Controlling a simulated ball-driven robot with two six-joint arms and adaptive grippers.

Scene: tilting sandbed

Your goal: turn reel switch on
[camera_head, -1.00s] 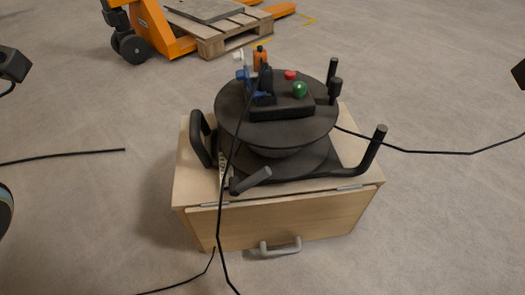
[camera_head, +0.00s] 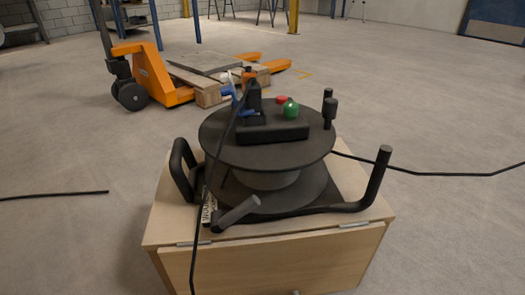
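A black cable reel (camera_head: 265,154) stands on a wooden box (camera_head: 285,258) in the middle of the head view. On top of the reel is a black control block (camera_head: 272,133) with a green knob (camera_head: 290,110) and a red button (camera_head: 282,99). Blue (camera_head: 243,104) and orange (camera_head: 249,73) plug parts sit at the block's left end. I cannot tell which part is the switch or whether it is on. Neither of my grippers shows in the head view now.
Black cables run across the floor at the left (camera_head: 55,195) and right (camera_head: 440,173). A dark bar handle (camera_head: 377,175) rises at the reel's right. An orange pallet jack (camera_head: 150,70) with a wooden pallet (camera_head: 212,88) stands behind. Floor on both sides is mostly free.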

